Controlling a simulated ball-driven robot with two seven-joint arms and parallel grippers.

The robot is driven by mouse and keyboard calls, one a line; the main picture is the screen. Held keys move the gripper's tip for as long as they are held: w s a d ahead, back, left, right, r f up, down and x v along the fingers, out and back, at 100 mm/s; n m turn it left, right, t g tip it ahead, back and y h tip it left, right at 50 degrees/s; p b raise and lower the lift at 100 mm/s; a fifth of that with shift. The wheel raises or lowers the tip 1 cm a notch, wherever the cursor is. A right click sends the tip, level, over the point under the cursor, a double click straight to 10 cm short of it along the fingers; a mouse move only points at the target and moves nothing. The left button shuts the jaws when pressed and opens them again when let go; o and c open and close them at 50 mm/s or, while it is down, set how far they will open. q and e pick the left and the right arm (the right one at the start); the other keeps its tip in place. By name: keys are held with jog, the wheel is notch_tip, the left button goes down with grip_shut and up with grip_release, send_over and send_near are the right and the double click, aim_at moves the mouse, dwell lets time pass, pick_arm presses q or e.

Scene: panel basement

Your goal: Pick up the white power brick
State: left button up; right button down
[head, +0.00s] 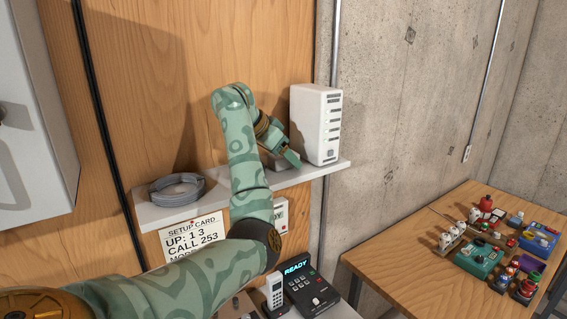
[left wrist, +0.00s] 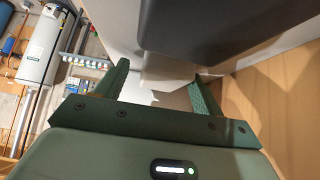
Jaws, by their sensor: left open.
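A small pale block (head: 279,161), possibly the white power brick, sits on the white wall shelf (head: 330,167), partly hidden behind my left gripper (head: 292,158). My left gripper is low over the shelf, just left of a tall white box (head: 316,124) with dark slots on its front. In the left wrist view my left gripper (left wrist: 160,82) is open. A pale shape (left wrist: 166,97) shows between its fingers; I cannot tell whether it is the brick or the shelf. I cannot tell whether the fingers touch anything. My right gripper is out of view.
A grey cable coil (head: 177,188) lies at the shelf's left end. A setup card (head: 192,237) hangs below. A phone (head: 274,291) and a console reading READY (head: 308,287) stand under the shelf. A wooden table (head: 400,245) with several small figures stands right.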

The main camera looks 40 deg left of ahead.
pick_arm(q)
jog(key=c, duration=1.2)
